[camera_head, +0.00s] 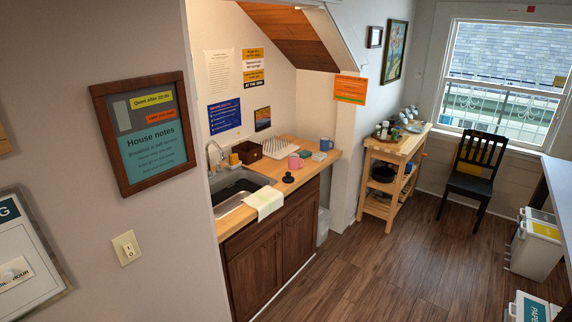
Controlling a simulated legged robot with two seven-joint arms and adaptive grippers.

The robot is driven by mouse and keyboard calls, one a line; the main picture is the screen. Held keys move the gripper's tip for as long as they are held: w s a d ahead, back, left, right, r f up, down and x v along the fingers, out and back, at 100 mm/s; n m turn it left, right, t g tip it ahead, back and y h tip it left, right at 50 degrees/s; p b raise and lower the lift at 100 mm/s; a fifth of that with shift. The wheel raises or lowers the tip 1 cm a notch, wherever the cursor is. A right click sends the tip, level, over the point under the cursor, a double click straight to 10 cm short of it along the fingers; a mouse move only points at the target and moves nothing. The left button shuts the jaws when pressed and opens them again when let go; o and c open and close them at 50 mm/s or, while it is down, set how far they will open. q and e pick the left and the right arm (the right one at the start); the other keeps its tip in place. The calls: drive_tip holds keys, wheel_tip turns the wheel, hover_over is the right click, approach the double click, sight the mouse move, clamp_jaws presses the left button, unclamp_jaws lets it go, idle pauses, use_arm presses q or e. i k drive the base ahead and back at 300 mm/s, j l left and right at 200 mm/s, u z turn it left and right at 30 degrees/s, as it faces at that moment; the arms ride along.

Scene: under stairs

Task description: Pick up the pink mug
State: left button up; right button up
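The pink mug (294,162) stands upright on the wooden counter (313,166), right of the sink and in front of the dish rack. A dark round object (288,178) sits just in front of it, and a teal item (305,154) lies behind it to the right. A blue mug (326,144) stands farther right on the same counter. Neither of my grippers shows in the head view, and the counter is some distance off.
A sink (236,190) with a cloth (264,202) over its front edge is left of the mug. A wooden cart (388,172), a dark chair (470,168) and bins (536,246) stand to the right. The wooden floor (385,262) between is clear. A wall with a framed notice (148,132) is near on the left.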

sight(296, 162)
drive_tip(key=i+l+u, duration=0.15)
drive_tip(key=i+u, duration=0.2)
drive_tip(key=i+l+u, duration=0.2)
drive_tip(key=u, duration=0.2)
drive_tip(key=i, duration=0.1)
